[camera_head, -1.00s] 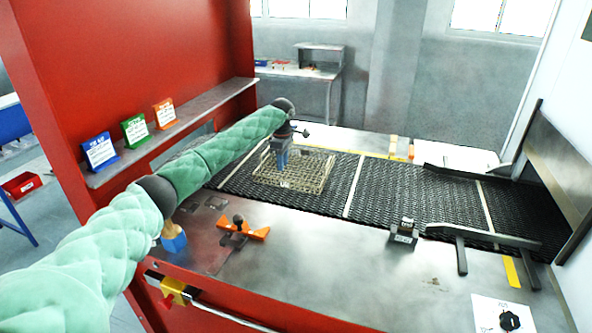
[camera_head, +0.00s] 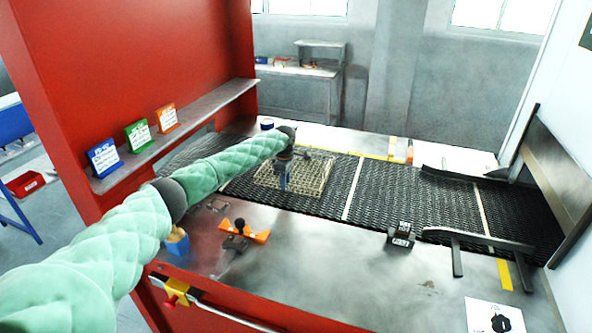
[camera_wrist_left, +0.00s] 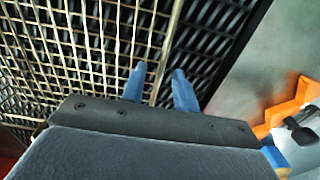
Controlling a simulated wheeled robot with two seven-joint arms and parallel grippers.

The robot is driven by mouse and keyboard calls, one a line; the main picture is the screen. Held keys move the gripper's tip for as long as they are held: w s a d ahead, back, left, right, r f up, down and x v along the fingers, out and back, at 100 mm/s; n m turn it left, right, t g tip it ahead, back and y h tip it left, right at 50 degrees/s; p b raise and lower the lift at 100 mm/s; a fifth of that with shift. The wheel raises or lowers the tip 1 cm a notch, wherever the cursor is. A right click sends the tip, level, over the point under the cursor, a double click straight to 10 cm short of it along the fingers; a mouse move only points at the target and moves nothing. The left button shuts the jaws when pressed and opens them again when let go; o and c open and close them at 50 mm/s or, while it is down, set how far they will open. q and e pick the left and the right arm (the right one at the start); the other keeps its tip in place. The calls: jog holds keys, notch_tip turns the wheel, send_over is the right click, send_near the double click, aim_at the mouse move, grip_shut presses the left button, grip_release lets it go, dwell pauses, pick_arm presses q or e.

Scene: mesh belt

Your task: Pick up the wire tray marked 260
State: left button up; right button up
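The wire tray (camera_head: 312,177), a pale wire mesh basket, sits on the dark mesh belt, left of a pale crossbar. No mark 260 can be read on it. My left gripper (camera_head: 283,188) points down at the tray's near side. In the left wrist view its two blue fingers (camera_wrist_left: 157,88) are apart, one on each side of the tray's rim wire (camera_wrist_left: 167,50). Whether they touch the rim cannot be told. My right gripper is in no view.
The mesh belt (camera_head: 400,196) runs left to right. An orange fixture with a black knob (camera_head: 258,237) and a small black block (camera_head: 401,236) stand on the metal front ledge (camera_head: 330,255). Blue, green and orange sign cards stand on the left shelf (camera_head: 205,106).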

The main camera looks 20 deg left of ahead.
pick_arm(q)
jog(key=shift+f, duration=0.15)
grip_shut()
jog(key=shift+w, duration=0.1)
